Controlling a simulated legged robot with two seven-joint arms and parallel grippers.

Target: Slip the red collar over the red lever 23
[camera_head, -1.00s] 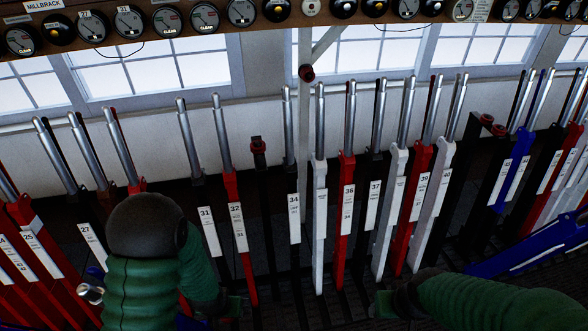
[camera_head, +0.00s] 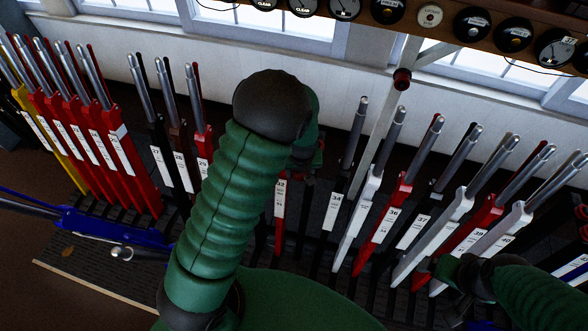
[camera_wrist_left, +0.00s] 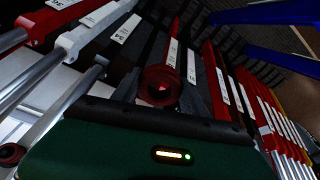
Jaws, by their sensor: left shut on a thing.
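A red collar (camera_wrist_left: 162,87) sits between the two dark fingers of my left gripper (camera_wrist_left: 160,95) in the left wrist view, and the gripper is shut on it. In the head view my left gripper (camera_head: 306,158) is partly hidden by my bent green arm, between levers 32 and 34. I cannot tell whether the collar still touches a post below it. Several red levers (camera_head: 105,150) stand at the left; their numbers are too small to read, so I cannot pick out lever 23. My right gripper (camera_head: 428,270) is low at the right, mostly hidden by its arm.
Dark levers (camera_head: 158,150) stand between my left arm and the red group. A yellow lever (camera_head: 45,135) stands beyond that group. White lever 35 (camera_head: 357,220) and red lever 36 (camera_head: 385,225) stand right of my gripper. A blue lever (camera_head: 110,230) lies low at front left.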

